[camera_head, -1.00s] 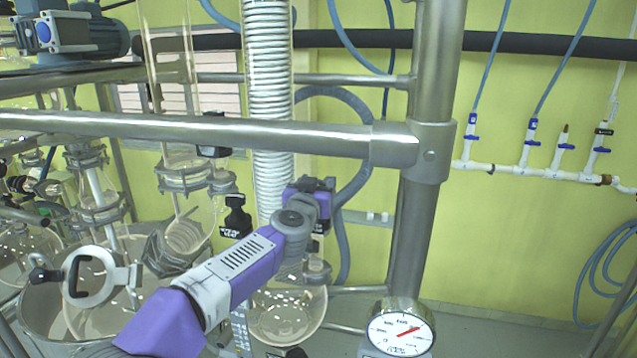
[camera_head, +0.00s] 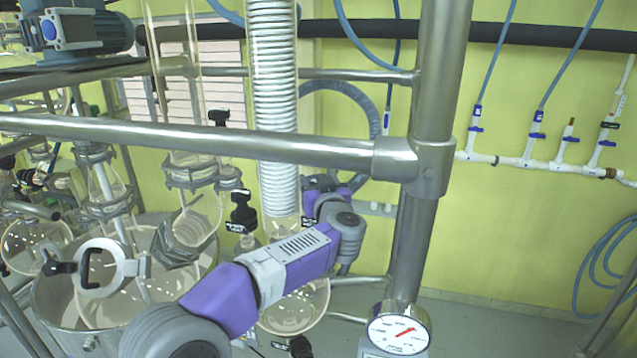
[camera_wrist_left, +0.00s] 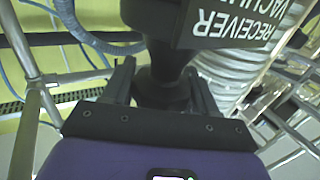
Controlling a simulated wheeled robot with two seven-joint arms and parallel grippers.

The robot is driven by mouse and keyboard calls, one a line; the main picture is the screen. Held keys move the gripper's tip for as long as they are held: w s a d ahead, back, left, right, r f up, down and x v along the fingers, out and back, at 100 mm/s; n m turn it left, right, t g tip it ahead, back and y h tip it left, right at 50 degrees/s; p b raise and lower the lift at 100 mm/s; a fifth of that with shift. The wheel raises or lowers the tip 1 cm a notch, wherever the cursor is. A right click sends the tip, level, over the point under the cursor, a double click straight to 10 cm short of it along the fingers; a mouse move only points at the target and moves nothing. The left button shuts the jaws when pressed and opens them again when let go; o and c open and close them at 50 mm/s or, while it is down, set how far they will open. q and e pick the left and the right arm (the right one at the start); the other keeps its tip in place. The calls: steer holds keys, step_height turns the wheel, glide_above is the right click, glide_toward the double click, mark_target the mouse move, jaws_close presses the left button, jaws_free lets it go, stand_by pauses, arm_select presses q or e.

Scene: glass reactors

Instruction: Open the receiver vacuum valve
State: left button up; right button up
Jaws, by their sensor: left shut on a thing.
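The receiver vacuum valve (camera_wrist_left: 165,60) is black and fills the upper middle of the left wrist view. Its dark plate (camera_wrist_left: 235,25) reads "RECEIVER VACUUM", upside down in that view. My left gripper (camera_wrist_left: 162,88) has one finger on each side of the valve's dark knob and is shut on it. In the head view, my left gripper (camera_head: 322,188) is small and lies behind my own wrist, beside the white ribbed hose. The valve is mostly hidden there, so its turn angle cannot be told. My right gripper is not in view.
A steel crossbar (camera_head: 250,146) and upright post (camera_head: 432,120) stand close around my left arm. A round gauge (camera_head: 398,330) is at the lower right. The ribbed hose (camera_head: 273,90) hangs beside the gripper. Glassware (camera_head: 190,225) crowds the left.

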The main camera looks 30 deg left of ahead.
arm_select(q)
steer(key=shift+f, duration=0.3)
steer(key=o, duration=0.7)
steer(key=shift+w+a, duration=0.1)
steer(key=shift+r, duration=0.25)
